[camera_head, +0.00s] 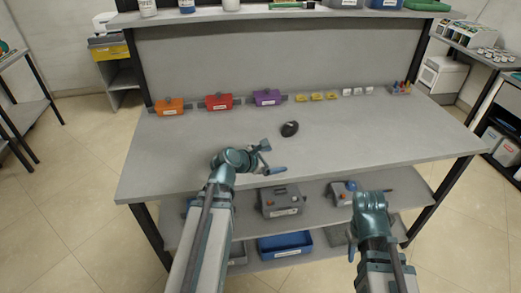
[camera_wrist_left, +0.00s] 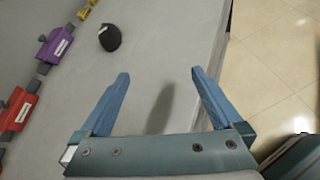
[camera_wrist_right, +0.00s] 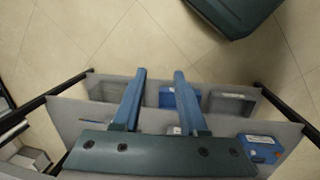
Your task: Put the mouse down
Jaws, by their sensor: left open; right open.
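The black mouse (camera_head: 290,129) lies on the grey workbench top (camera_head: 330,150), right of the middle and beyond my left gripper. It also shows in the left wrist view (camera_wrist_left: 110,38), at the upper left, apart from the fingers. My left gripper (camera_head: 270,158) is open and empty above the bench top; its two blue fingers (camera_wrist_left: 160,85) are spread wide. My right gripper (camera_wrist_right: 158,80) is open and empty in front of the bench, with the lower shelves beyond its fingers. In the head view the right fingertips are hidden behind the wrist.
Small yellow pieces (camera_head: 317,97) and white pieces (camera_head: 357,91) sit further right. A grey case (camera_head: 281,203) and a blue tray (camera_head: 285,246) are on the lower shelves.

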